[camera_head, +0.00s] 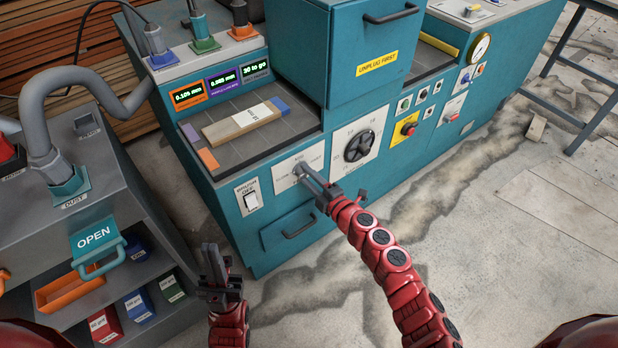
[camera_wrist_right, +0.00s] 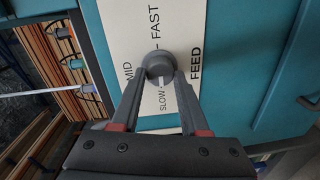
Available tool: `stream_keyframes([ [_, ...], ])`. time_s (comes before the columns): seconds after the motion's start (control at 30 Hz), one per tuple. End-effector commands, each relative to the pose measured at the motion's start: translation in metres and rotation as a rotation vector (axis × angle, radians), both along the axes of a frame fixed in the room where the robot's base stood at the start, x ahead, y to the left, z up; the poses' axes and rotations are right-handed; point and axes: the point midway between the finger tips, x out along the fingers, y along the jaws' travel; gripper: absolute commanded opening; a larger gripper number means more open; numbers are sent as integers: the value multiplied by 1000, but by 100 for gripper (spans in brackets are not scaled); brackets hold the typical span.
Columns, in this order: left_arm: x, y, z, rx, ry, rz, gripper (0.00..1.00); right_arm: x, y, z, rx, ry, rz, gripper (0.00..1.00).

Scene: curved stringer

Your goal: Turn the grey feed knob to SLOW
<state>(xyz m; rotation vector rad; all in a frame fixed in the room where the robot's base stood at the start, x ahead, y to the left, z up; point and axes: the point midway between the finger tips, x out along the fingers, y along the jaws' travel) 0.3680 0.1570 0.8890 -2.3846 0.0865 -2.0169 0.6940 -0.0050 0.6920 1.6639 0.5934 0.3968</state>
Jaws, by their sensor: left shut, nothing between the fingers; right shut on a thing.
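The grey feed knob (camera_wrist_right: 159,64) sits on a white plate (camera_wrist_right: 138,35) in the right wrist view, with FAST above it, MID to its left, SLOW below it and FEED to its right. My right gripper (camera_wrist_right: 160,76) is shut on the knob, one finger on each side. A small pale mark shows at the knob's SLOW side between the fingers; I cannot tell surely whether it is the pointer. In the head view the right gripper (camera_head: 304,174) reaches the plate and largely covers the knob. My left gripper (camera_head: 214,262) is shut and empty, low in front of the machine.
A black round dial (camera_head: 359,146) is right of the feed plate, and a white switch (camera_head: 252,201) is left of it. A drawer handle (camera_head: 299,228) juts out below. A grey cart (camera_head: 140,180) stands left of my left gripper. The floor at right is mostly clear.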

Motion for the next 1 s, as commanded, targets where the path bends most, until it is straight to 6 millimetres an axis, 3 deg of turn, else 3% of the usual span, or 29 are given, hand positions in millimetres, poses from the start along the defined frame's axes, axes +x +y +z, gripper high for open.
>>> stream_keyframes([
  [0.2,0,0,0,0,0,0,0,0,0,-1,-2,1,1,0],
  [0.23,0,0,0,0,0,0,0,-1,0,-1,-2,1,1,46],
  [0.4,0,0,0,0,0,0,0,0,0,-1,0,1,1,74],
  [0.77,0,0,0,0,0,0,0,-3,-3,-1,-1,1,-1,74],
  [1.0,0,0,2,0,0,0,0,-34,-27,0,-3,4,-3,74],
])
